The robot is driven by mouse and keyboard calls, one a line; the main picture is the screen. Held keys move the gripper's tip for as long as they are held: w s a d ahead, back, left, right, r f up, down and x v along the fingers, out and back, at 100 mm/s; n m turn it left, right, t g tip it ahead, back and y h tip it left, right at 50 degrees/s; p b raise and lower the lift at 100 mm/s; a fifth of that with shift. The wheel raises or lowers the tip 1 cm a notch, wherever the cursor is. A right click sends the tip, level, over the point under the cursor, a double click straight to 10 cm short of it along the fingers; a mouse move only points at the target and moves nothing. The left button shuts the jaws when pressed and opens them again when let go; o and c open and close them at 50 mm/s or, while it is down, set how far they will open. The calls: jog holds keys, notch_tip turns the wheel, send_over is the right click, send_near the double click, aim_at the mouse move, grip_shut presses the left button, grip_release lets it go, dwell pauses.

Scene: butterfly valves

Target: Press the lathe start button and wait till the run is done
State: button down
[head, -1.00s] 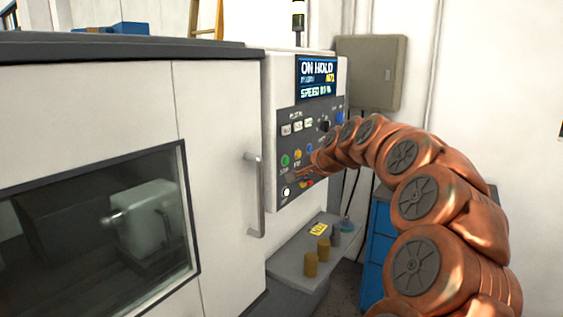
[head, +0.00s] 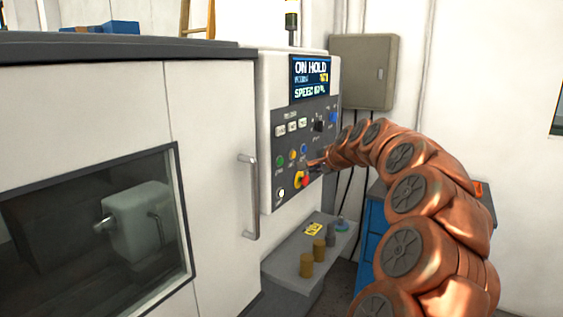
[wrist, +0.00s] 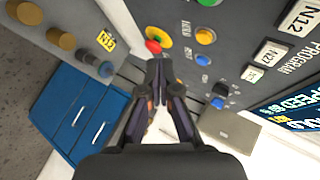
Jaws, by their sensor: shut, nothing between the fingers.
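The lathe's control panel (head: 296,135) faces me at the right end of the machine. Its screen (head: 311,78) reads ON HOLD, with a SPEED line below. The green button (head: 280,160) is at the panel's lower left and partly shows at the top edge of the wrist view (wrist: 209,2). An orange button (head: 292,155) and a blue button (head: 304,149) are beside it. The red stop knob (head: 304,181) has a yellow collar. My gripper (wrist: 159,66) is shut and empty, its tips near the red knob and the blue button; contact cannot be told.
The lathe door (head: 208,150), with a window and vertical handle (head: 250,196), looks shut. A grey shelf (head: 283,265) with several small cylinders is below the panel. A blue cabinet (wrist: 88,115) stands beyond. A grey box (head: 362,72) hangs on the wall. A signal lamp (head: 291,20) stands on top.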

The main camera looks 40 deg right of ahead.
aim_at(280, 161)
jog(key=w+a+p, duration=0.2)
jog(key=w+p, duration=0.1)
jog(key=w, duration=0.4)
jog(key=shift+w+a, duration=0.15)
jog(key=shift+w, duration=0.1)
dwell(1.3)
jog(key=shift+w+a, duration=0.1)
jog(key=shift+w, duration=0.3)
jog(key=shift+w+a, duration=0.15)
jog(key=shift+w, duration=0.25)
dwell(0.8)
jog(key=shift+s, duration=0.15)
jog(key=shift+s+d+b, duration=0.25)
jog(key=shift+s+b, duration=0.1)
jog(key=shift+s, duration=0.35)
